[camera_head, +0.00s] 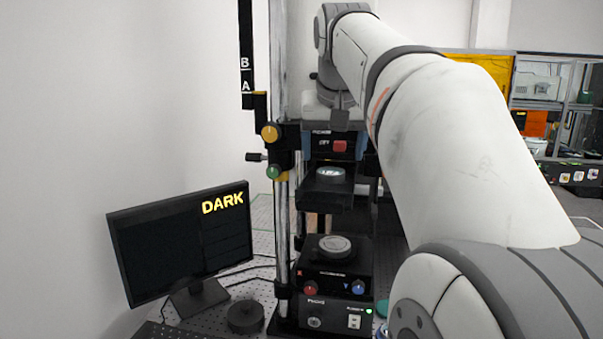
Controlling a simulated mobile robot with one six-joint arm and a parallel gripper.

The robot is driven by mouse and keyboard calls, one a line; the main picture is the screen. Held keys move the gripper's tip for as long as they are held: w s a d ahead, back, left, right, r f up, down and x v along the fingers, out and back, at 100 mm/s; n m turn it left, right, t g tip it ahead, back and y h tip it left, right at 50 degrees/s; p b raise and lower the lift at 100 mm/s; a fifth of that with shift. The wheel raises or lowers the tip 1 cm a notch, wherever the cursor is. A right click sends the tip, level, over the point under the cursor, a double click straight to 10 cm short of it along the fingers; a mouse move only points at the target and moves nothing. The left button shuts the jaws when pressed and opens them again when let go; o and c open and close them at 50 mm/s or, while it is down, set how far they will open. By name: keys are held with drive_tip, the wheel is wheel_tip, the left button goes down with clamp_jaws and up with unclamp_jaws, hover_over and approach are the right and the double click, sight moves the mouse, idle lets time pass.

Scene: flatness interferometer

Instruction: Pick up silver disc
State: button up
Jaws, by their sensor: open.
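A bright, shiny disc (330,173), which looks like the silver disc, lies on a black shelf (328,193) of the interferometer column. A duller grey disc (335,246) sits on the lower black stage, so I cannot be fully sure which one is meant. My gripper (333,150) hangs from my arm in front of the column, pointing down above the shelf. Its blue-grey fingers are spread apart, with a black panel and red button showing between them. I see nothing held. The exact gap between the fingertips and the shiny disc is hard to judge.
A vertical post (282,225) with yellow and green knobs stands close left of the gripper. A monitor (180,250) reading DARK stands at left. A dark round piece (245,316) lies on the perforated table. My arm hides much of the right side.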

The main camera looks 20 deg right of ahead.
sight(331, 171)
drive_tip(key=x, duration=0.5)
drive_tip(key=shift+p, duration=0.35)
drive_tip(key=shift+r, duration=0.1)
drive_tip(key=c, duration=1.1)
